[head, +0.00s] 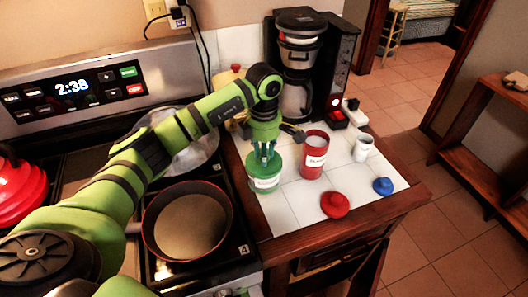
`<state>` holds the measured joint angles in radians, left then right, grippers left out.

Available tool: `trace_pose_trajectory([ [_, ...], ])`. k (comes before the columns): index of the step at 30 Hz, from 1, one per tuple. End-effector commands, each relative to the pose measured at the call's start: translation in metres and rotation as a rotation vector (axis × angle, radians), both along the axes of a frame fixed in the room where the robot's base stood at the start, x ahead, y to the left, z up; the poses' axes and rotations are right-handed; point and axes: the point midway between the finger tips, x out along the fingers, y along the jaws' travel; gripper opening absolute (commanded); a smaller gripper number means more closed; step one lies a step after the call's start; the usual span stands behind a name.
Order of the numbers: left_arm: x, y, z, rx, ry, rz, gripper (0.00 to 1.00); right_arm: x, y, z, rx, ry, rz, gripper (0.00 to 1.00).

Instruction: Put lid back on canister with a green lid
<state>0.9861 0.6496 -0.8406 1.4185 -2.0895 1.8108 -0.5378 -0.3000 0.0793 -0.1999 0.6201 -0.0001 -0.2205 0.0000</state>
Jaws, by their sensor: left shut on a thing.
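The green canister (265,184) with a white label stands upright on the white tiled counter, beside the stove. My left gripper (264,154) points down directly over it, with its fingers shut on the green lid at the canister's top. The fingers and the matching green hide most of the lid. I cannot tell whether the lid is seated or slightly above the rim. My right gripper is out of view.
A red canister (313,161) and a small white canister (362,149) stand open to the right. A red lid (335,205) and a blue lid (383,186) lie in front. A coffee maker (335,65) stands behind. A pan (188,222) sits on the stove.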

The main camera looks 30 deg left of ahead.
Motion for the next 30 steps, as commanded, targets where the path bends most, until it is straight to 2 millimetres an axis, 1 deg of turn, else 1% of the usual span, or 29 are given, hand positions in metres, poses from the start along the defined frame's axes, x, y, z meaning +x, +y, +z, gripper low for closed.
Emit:
trace_pose_trajectory([
  [30, 0.0004, 0.0, -0.0026, 0.0, -0.001, 0.001, 0.07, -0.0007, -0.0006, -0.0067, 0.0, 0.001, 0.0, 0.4],
])
